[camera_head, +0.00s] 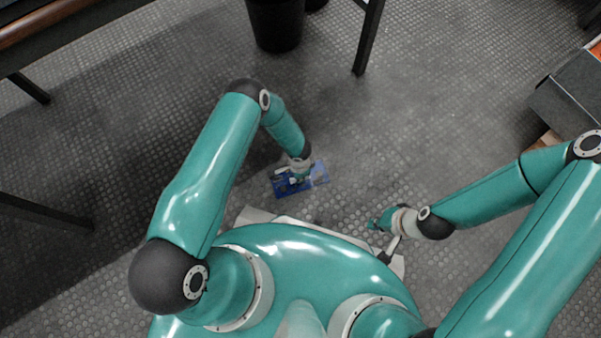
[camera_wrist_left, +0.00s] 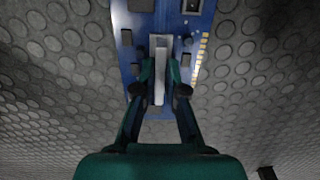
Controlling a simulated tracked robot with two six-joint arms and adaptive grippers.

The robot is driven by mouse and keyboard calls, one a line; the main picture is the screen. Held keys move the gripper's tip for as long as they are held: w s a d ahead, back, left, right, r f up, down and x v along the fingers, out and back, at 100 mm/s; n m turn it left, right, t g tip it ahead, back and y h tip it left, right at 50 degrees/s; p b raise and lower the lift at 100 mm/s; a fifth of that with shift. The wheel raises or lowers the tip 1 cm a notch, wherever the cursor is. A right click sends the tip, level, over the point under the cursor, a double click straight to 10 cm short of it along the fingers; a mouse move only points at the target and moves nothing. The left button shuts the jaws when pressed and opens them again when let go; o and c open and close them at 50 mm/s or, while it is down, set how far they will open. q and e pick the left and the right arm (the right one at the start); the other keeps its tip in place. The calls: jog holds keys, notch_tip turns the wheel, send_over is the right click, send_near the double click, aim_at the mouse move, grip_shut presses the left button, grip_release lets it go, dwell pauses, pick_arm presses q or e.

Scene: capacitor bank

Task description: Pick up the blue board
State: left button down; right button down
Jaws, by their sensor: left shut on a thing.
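The blue board (camera_head: 318,173) is low over or on the studded floor, in front of my base in the head view; I cannot tell whether it touches the floor. In the left wrist view the blue board (camera_wrist_left: 200,28) shows dark chips, a pale upright block and a row of gold contacts on its right edge. My left gripper (camera_wrist_left: 159,95) is shut on the pale block on the board; in the head view the left gripper (camera_head: 297,178) hides the board's middle. My right gripper (camera_head: 375,224) is near the front of my base, apart from the board; its finger gap is too small to judge.
A black bin (camera_head: 276,24) stands at the back. A dark table leg (camera_head: 369,38) is right of it, and more table frame is at the left. A dark box (camera_head: 570,95) stands at the right edge. The studded floor (camera_head: 420,110) between them is clear.

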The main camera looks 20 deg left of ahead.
pick_arm(q)
jog(key=shift+r, duration=0.2)
pick_arm(e)
jog(key=shift+r, duration=0.1)
